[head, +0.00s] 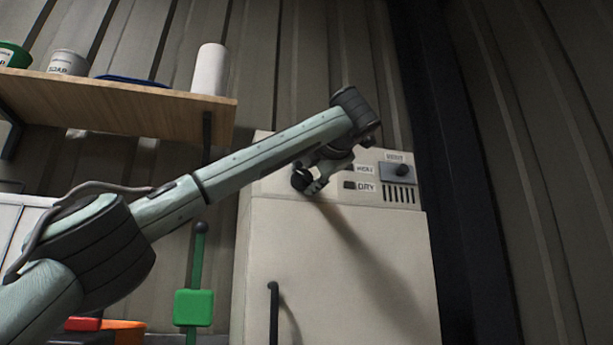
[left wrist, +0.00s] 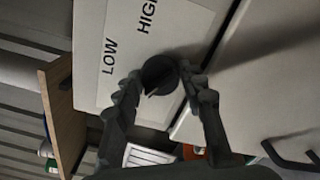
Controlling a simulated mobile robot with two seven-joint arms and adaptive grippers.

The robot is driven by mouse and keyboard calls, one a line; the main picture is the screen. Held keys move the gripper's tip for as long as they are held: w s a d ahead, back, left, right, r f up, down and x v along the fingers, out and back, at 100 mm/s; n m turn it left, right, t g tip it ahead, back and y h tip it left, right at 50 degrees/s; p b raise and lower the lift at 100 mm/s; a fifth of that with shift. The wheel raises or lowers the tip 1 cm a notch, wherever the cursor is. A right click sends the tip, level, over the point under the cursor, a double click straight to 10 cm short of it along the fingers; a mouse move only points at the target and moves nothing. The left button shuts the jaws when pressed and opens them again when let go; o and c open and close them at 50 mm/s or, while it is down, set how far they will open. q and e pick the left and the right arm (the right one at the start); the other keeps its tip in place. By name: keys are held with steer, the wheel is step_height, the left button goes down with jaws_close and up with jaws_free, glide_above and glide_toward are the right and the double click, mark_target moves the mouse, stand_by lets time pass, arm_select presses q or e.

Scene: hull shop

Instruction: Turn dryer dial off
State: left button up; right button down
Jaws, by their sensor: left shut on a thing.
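The dryer (head: 335,270) is a tall cream cabinet with a control panel along its top. My left gripper (head: 312,182) is at the left part of this panel. In the left wrist view, my left gripper (left wrist: 160,88) is shut on a round black dial (left wrist: 158,72), one finger on each side. The labels LOW and HIGH show beside the dial on a pale plate (left wrist: 128,62). The dial's pointer is partly hidden, so I cannot tell its exact setting. My right gripper is in neither view.
A wooden shelf (head: 120,103) at the upper left bears a white roll (head: 210,69), a soap tub (head: 67,63) and a green container. A black door handle (head: 273,312) sticks out low on the dryer. A green box on a post (head: 193,307) stands left of it.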

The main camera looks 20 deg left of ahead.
arm_select(q)
steer(key=o, duration=1.2)
steer(key=shift+c, duration=0.2)
steer(key=v, duration=1.2)
